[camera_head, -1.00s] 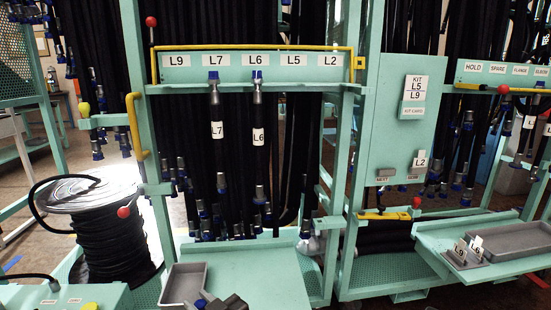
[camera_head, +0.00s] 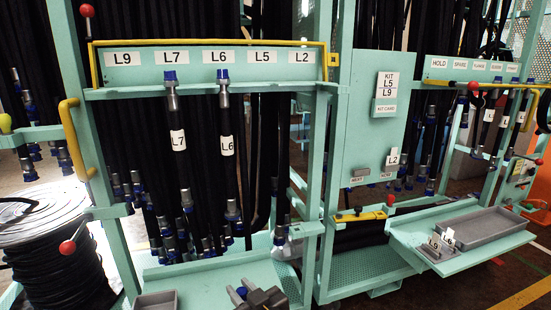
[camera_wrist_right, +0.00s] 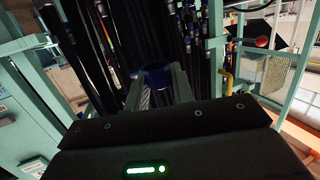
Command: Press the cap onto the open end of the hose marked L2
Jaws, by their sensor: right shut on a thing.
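My right gripper (camera_head: 246,294) is at the bottom of the head view, over the green shelf right of a small grey tray. It is shut on a blue thing that looks like the cap (camera_head: 240,291). In the right wrist view the blue cap (camera_wrist_right: 157,75) sits between the fingertips, with something silver below it. The label L2 (camera_head: 303,57) is at the right end of the rack's top bar; I make out no hose tagged L2 there. A small L2 card (camera_head: 392,157) is on the kit board. My left gripper is not in view.
Hoses L7 (camera_head: 178,140) and L6 (camera_head: 227,145) hang from the rack with blue upper ends. A yellow rail (camera_head: 210,42) frames the bar. A small grey tray (camera_head: 157,302) is on the green shelf (camera_head: 215,275). A hose reel (camera_head: 55,250) stands left.

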